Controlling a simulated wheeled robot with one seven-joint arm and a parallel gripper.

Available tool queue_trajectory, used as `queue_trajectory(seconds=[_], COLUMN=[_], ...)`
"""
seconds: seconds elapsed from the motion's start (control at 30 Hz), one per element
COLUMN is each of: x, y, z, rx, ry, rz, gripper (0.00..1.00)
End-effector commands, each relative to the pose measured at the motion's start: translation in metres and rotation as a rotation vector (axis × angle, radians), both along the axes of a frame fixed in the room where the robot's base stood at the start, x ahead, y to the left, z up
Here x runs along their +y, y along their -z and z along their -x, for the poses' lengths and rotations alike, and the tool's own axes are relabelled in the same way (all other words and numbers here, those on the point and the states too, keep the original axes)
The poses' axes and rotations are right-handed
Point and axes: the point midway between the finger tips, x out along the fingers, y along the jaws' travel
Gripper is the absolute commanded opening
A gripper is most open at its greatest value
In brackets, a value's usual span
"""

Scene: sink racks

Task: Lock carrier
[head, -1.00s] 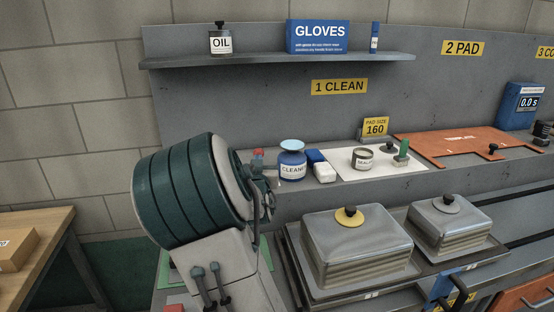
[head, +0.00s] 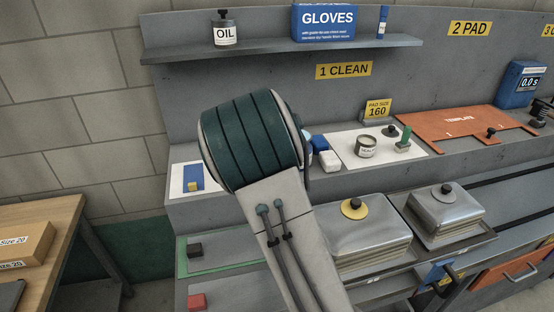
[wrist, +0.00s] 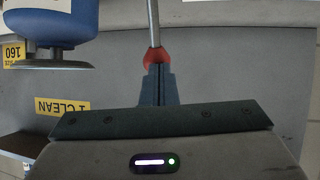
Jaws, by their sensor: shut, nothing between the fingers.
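In the head view a dark tray (head: 485,238), which looks like the carrier, holds two silver lidded stacks: one with a yellow-ringed knob (head: 354,206), one with a grey-ringed knob (head: 446,190). A blue piece (head: 432,272) with a black handle (head: 455,280) sits at its front edge; I cannot tell whether it is locked. My gripper is hidden behind my arm in the head view. In the wrist view my gripper (wrist: 159,72) is shut and empty. A red ball (wrist: 158,57) on a metal rod (wrist: 153,25) shows at its fingertips; I cannot tell whether they touch.
The bench carries a tin (head: 366,147), a green-handled stamp (head: 405,141) and an orange template (head: 460,122). The shelf (head: 280,51) is above. A wooden table (head: 55,215) stands left.

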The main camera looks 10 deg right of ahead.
Motion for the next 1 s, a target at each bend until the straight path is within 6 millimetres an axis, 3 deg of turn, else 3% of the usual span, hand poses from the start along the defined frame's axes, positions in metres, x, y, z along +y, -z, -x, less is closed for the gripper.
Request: queue_trajectory(seconds=[0.67,1.0], x=[0.002,0.001], y=[-0.002,-0.032], z=[-0.003,0.022], rx=[-0.006,-0.002], ry=[-0.001,0.01], rz=[0.0,-0.002], gripper=[0.0,0.0])
